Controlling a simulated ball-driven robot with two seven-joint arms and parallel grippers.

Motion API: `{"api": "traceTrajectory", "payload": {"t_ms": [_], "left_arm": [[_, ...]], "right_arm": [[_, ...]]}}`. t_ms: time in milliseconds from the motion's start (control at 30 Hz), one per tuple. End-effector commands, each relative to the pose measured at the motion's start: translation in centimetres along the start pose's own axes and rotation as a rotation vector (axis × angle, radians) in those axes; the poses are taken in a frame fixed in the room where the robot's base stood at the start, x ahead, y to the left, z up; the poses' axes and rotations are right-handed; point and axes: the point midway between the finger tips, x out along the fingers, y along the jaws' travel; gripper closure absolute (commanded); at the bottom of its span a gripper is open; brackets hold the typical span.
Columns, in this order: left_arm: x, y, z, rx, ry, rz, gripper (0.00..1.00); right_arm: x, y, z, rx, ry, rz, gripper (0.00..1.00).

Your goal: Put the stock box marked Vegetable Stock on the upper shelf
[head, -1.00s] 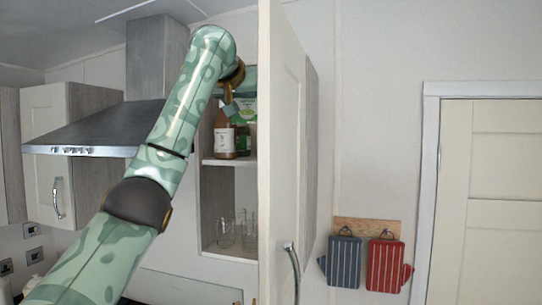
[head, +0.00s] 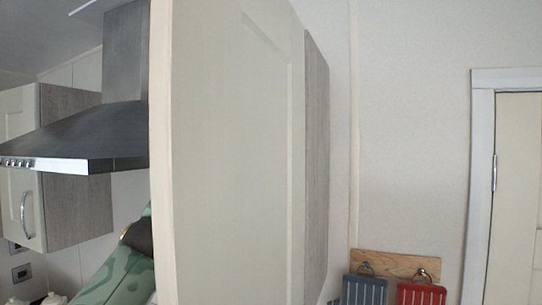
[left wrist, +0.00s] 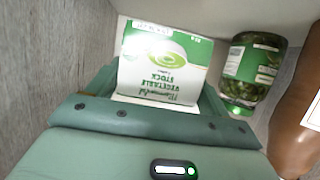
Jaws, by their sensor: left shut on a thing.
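The Vegetable Stock box (left wrist: 163,62), white and green, shows in the left wrist view with its lettering upside down in the picture. My left gripper (left wrist: 157,94) is shut on it, with a green finger on either side. The box is inside the wall cupboard, beside a jar; whether it touches the shelf I cannot tell. In the head view the open cupboard door hides the shelves, the box and the left gripper; only part of my left arm shows at the lower left. My right gripper is in neither view.
A glass jar with green contents (left wrist: 254,62) stands close right of the box, and a brown bottle (left wrist: 298,115) is farther right. A grey wood side wall (left wrist: 50,60) is at left. The open cupboard door (head: 225,150) stands large in the head view, right of the cooker hood (head: 85,138).

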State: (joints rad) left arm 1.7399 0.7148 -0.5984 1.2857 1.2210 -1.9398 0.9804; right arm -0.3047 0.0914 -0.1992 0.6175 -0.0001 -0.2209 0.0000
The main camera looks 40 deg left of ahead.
Motion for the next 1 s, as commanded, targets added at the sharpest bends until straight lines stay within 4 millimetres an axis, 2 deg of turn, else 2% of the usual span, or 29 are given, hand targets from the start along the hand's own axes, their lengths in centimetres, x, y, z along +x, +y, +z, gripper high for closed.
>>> {"api": "traceTrajectory", "payload": {"t_ms": [200,400,600,633,700,1000], "left_arm": [[1.3,-0.1,3.2,0.002,-0.002,-0.003,0.44],[1.5,0.0,3.6,0.0,-0.001,0.0,0.44],[1.6,0.0,3.9,0.0,-0.001,-0.001,0.44],[1.6,0.0,3.9,0.0,-0.002,-0.001,0.18],[1.6,-0.1,3.9,0.0,-0.002,-0.001,0.0],[1.2,0.0,3.5,0.0,0.0,0.0,0.0]], "right_arm": [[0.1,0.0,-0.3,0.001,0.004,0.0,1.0],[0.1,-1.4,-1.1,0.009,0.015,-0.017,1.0],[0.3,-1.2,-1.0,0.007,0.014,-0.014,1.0],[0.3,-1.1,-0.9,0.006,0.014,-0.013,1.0],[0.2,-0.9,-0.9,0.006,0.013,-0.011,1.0],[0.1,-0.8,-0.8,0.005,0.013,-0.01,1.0]]}}
